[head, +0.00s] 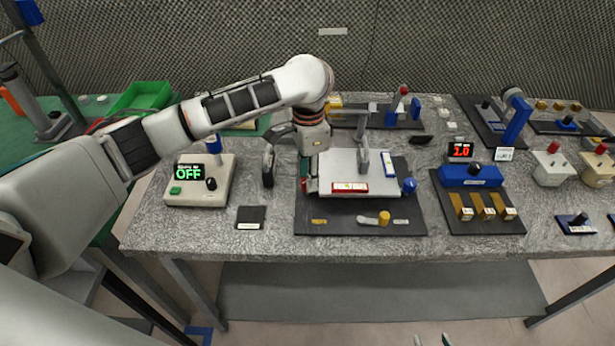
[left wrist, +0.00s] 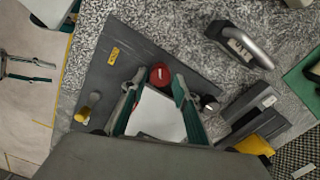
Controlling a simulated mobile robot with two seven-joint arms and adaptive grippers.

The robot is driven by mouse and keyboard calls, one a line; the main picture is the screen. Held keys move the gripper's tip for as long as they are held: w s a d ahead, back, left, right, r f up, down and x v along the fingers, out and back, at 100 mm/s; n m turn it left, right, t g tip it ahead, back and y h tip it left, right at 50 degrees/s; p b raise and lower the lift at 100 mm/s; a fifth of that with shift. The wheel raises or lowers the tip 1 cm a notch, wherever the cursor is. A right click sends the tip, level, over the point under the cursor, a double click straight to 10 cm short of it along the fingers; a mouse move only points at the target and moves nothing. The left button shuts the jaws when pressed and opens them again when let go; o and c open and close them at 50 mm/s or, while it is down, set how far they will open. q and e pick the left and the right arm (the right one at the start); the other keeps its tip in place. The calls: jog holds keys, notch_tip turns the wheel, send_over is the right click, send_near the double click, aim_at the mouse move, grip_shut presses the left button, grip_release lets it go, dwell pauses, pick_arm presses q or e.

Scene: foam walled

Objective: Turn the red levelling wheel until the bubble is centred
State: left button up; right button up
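The levelling stand has a white plate (head: 335,166) on a dark base (head: 345,224). A red-framed vial (head: 350,188) lies along its front and a blue-framed vial (head: 389,164) along its right side; the bubbles are too small to make out. The red wheel (left wrist: 161,75) is at the plate's left edge, mostly hidden by my gripper in the head view. My left gripper (left wrist: 159,77) is open, pointing down, with one finger on each side of the red wheel; contact is unclear. My right gripper (left wrist: 53,73) is open and empty, off the table; its tips show at the head view's bottom edge.
A blue wheel (head: 408,187) sits at the plate's right. A post (head: 363,155) rises by the plate's back. A box with a green OFF display (head: 198,187) and a dark pad (head: 251,217) stand left. A blue device (head: 470,177) stands right. The front table strip is clear.

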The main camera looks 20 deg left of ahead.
pick_arm(q)
jog(key=shift+f, duration=0.55)
jog(key=c, duration=0.8)
jog(key=shift+c, duration=0.2)
jog(key=m, duration=0.4)
jog(key=shift+m, duration=2.5)
